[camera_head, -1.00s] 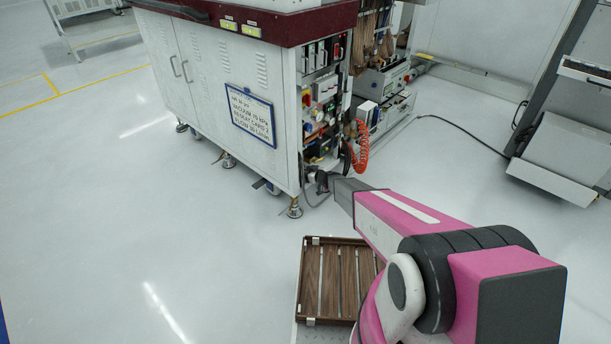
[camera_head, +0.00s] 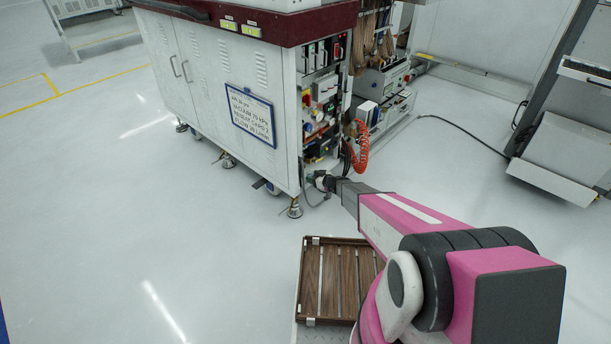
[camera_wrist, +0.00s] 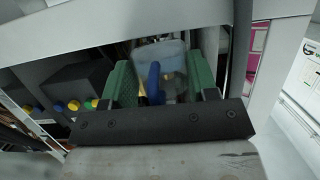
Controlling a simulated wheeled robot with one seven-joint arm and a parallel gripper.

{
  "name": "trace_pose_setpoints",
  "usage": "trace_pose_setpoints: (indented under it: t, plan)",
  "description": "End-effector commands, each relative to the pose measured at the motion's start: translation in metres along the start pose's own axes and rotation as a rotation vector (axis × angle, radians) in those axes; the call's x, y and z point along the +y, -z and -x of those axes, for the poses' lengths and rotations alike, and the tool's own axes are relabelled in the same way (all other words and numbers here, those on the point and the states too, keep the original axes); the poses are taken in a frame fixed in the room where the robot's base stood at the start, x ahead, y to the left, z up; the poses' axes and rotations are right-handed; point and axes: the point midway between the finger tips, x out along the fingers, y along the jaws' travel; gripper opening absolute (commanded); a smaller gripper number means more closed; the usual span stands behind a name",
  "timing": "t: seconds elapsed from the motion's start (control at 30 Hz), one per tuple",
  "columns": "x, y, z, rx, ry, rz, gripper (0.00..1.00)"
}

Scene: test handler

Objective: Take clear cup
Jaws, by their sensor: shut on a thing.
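The clear cup (camera_wrist: 173,62) shows in the wrist view as a pale, see-through block between the two green fingers. My gripper (camera_wrist: 160,82) is shut on it. A blue curved piece (camera_wrist: 154,84) stands in front of the cup, and a yellowish patch shows low behind it. The cup's lower part is hidden by the dark gripper bar. In the head view my gripper (camera_head: 322,181) is small and dark at the cabinet's lower right corner, and the cup cannot be made out there.
The white cabinet (camera_head: 215,85) with an open equipment bay (camera_head: 320,105) stands close to my gripper. An orange coiled hose (camera_head: 361,148) hangs nearby. A slatted wooden tray (camera_head: 312,280) lies below my arm. Grey frame bars (camera_wrist: 150,27) cross the wrist view. Floor at left is clear.

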Motion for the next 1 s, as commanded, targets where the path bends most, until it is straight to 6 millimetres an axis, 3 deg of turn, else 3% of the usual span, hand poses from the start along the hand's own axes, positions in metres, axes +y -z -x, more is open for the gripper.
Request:
trace_pose_setpoints:
  t: [0.73, 1.0]
  plan:
    - [0.0, -0.011, 0.037, 0.0, 0.0, -0.001, 0.38]
    - [0.0, -0.012, 0.04, 0.0, 0.0, 0.0, 0.38]
